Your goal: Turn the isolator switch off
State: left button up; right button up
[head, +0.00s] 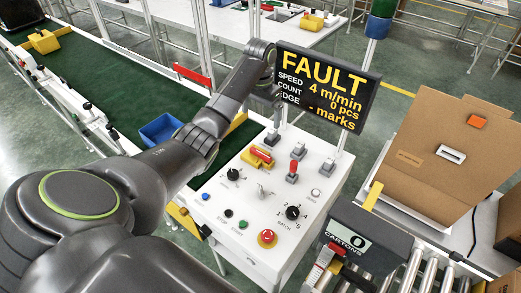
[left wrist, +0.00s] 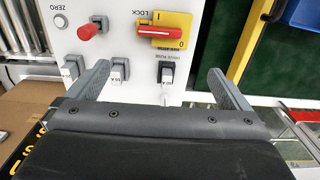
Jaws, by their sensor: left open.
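The isolator switch (head: 256,159) is a yellow plate with a red bar handle on the white control panel (head: 222,190). My right gripper does not show.
Grey switches (head: 272,138) and a red-topped lever (head: 293,169) stand close to the isolator. A dark sign (head: 326,87) reading FAULT rises behind the panel. A green conveyor (head: 105,85) with a blue bin (head: 160,129) lies left; a cardboard box (head: 430,165) stands right.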

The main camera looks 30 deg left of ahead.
aim_at(260, 153)
pick_arm(q)
notch_tip(260, 153, down, 15)
jog(key=shift+r+p, duration=0.1)
jog(key=shift+p, duration=0.6)
jog(key=shift+f, duration=0.9)
jog(key=shift+c, duration=0.4)
jog(key=c, duration=0.8)
